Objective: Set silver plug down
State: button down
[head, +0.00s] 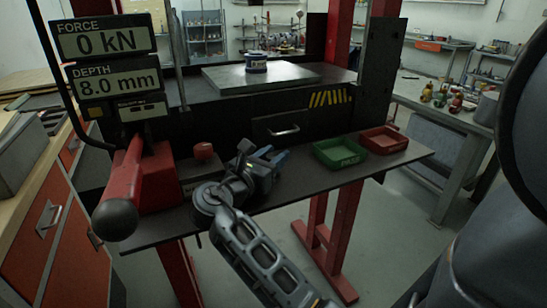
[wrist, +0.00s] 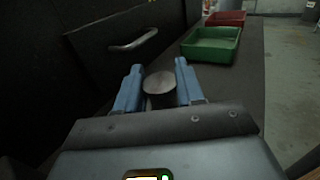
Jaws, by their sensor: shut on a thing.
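The silver plug (wrist: 159,84) shows in the wrist view as a short cylinder with a round, dull-grey top. It sits between the two blue fingers of my gripper (wrist: 160,78), which is shut on it. In the head view my gripper (head: 274,157) is over the dark shelf (head: 290,187) at the front of the press. I cannot make out the plug in the head view. Whether the plug's underside touches the shelf is hidden.
A green tray (head: 317,154) and a red tray (head: 361,142) stand right of my gripper. A drawer handle (wrist: 133,40) is on the press front behind. A red lever (head: 150,185) is at the left.

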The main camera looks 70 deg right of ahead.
jog(key=shift+f, duration=0.2)
jog(key=c, duration=0.7)
grip_release()
jog(key=shift+r, duration=0.15)
jog(key=b+v, duration=0.1)
jog(key=v, duration=1.1)
